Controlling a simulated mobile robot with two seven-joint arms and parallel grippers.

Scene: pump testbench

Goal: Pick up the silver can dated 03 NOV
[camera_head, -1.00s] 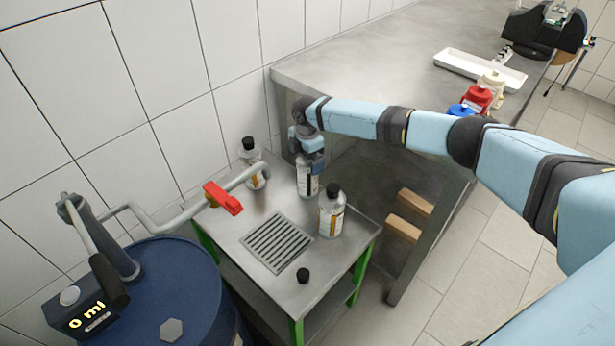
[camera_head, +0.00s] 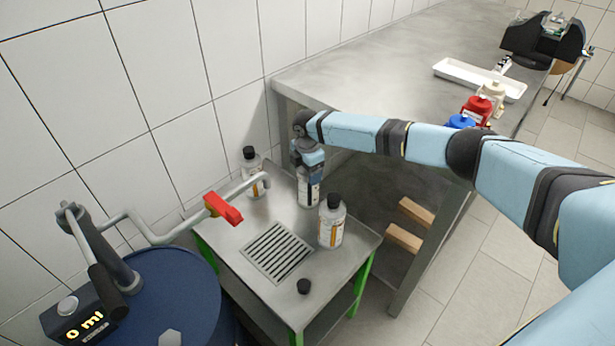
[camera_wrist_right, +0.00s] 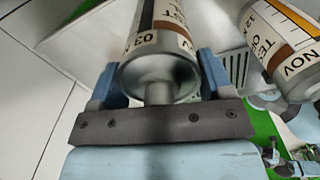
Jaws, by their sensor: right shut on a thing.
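A silver can (camera_head: 308,190) with a white label stands at the back of the small steel table. My right gripper (camera_head: 309,165) is above it, shut on its upper part. In the right wrist view the can (camera_wrist_right: 160,75) is between the two blue fingers of the gripper (camera_wrist_right: 157,85). My left gripper is not in view.
Two black-capped cans, one at left (camera_head: 253,172) and one at front right (camera_head: 331,222), stand on the steel table (camera_head: 235,250). A loose black cap (camera_head: 303,286) lies near the front edge. A red-handled tap (camera_head: 223,208) reaches over from the blue drum (camera_head: 165,290).

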